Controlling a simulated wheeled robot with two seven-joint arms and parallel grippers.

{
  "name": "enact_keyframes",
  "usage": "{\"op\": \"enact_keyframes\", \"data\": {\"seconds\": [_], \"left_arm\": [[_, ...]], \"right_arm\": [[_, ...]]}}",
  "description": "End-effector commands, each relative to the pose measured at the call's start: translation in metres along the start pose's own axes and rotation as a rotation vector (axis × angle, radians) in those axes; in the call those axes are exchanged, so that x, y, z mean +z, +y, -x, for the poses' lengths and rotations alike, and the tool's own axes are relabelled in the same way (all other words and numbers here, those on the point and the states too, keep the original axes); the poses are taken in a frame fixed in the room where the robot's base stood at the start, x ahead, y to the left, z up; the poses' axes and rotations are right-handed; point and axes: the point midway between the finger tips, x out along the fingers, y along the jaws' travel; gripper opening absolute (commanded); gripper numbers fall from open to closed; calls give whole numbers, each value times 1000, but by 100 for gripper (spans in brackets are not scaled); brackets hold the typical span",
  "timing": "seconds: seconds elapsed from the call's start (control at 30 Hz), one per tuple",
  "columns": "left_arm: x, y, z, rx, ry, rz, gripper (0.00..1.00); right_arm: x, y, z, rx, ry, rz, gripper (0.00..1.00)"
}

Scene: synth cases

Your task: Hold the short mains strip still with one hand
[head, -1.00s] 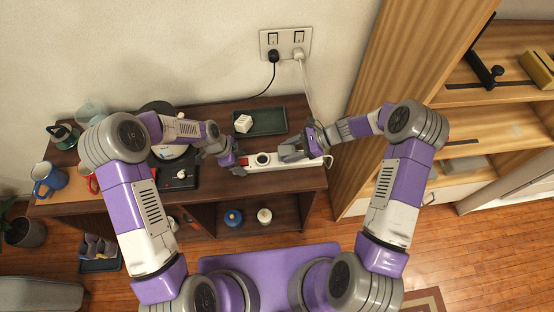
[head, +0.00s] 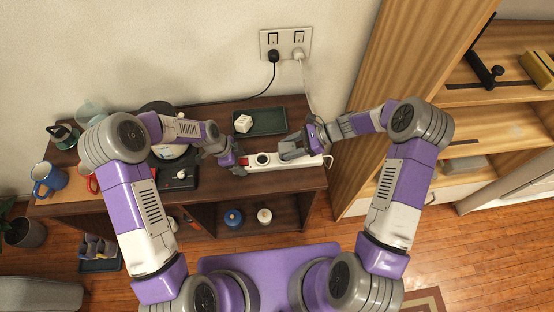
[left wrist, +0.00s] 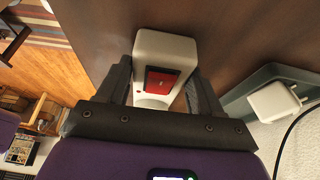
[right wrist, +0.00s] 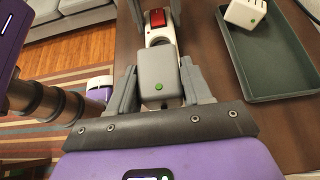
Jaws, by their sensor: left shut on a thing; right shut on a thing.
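The short white mains strip (head: 314,161) lies on the dark wooden top. It has a red switch (left wrist: 163,83) near its left end. My left gripper (head: 240,165) is shut around that end, one finger on each side, as the left wrist view shows. My right gripper (head: 296,148) is shut on a grey block-shaped adapter (right wrist: 157,75) with a green dot, over the strip. A round socket of the strip shows just beyond the adapter in the right wrist view. The adapter's underside is hidden, so I cannot tell whether it is seated.
A dark green tray (head: 270,127) behind the strip holds a white cube-shaped plug (head: 243,123). A wall socket (head: 286,43) holds a black plug and a white plug with cords. A turntable-like device (head: 180,176) and mugs (head: 48,180) stand left. A tall wooden shelf borders the right.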

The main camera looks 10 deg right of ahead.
Motion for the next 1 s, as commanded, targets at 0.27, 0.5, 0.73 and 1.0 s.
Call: {"op": "enact_keyframes", "data": {"seconds": [0.27,0.5,0.73,1.0], "left_arm": [[0,1,0,3,-1,0,29],[0,1,-1,3,-1,0,29],[0,1,-1,3,-1,0,29],[0,1,-1,4,-1,0,29]], "right_arm": [[8,0,5,-1,0,2,15],[14,0,8,0,-1,2,15],[16,0,9,0,-1,1,15],[15,0,9,20,18,14,15]]}}
